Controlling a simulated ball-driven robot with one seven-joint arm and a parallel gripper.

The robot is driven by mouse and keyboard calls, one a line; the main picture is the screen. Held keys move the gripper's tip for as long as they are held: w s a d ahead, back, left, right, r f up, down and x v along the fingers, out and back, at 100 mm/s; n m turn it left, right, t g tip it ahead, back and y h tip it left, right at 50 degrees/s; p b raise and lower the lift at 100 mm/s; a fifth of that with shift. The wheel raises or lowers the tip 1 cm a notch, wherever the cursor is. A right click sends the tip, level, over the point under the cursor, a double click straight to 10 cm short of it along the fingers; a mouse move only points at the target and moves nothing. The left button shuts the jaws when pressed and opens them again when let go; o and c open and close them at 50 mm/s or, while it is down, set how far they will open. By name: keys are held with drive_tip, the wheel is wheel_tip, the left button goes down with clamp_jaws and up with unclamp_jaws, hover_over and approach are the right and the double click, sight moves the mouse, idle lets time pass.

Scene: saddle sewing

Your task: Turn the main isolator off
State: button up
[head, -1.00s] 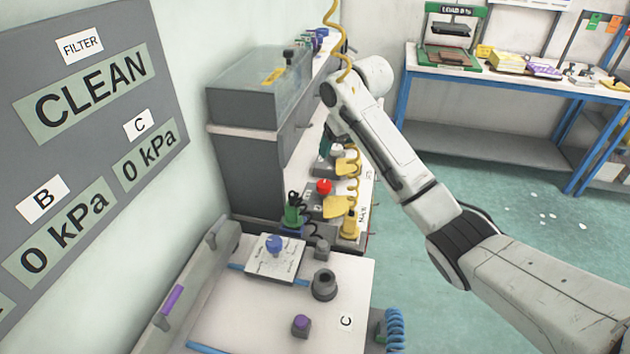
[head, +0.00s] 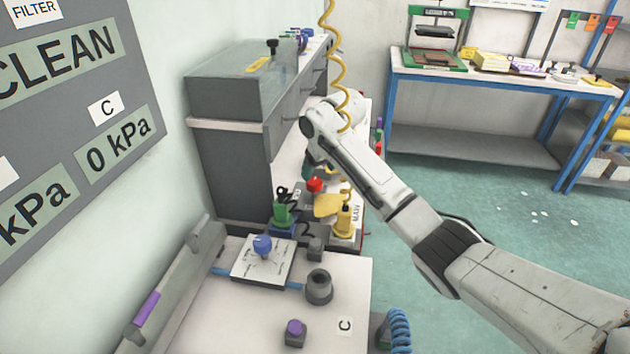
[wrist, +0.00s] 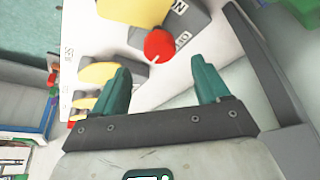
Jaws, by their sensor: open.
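A red knob (head: 314,185) sits on the bench below my gripper in the head view. In the wrist view the red knob (wrist: 158,44) is on a grey box (wrist: 184,28) with white labels, one reading ON and another partly legible. I take it for the main isolator. A yellow piece (wrist: 135,10) lies beside the knob. My gripper (wrist: 163,72) is open, with its two teal fingers apart and nothing between the tips. The knob appears just beyond the gap between them. In the head view my arm hides most of the gripper and part of the box.
More yellow pieces (wrist: 97,73) line the bench in the wrist view. In the head view a green-and-black item (head: 283,213) and a yellow bottle-like item (head: 344,220) stand close to the knob. A large grey case (head: 235,85) stands behind at left. A coiled yellow hose (head: 335,70) hangs above.

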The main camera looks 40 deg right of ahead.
sight(315, 181)
drive_tip(key=shift+x, duration=3.1)
clamp_jaws()
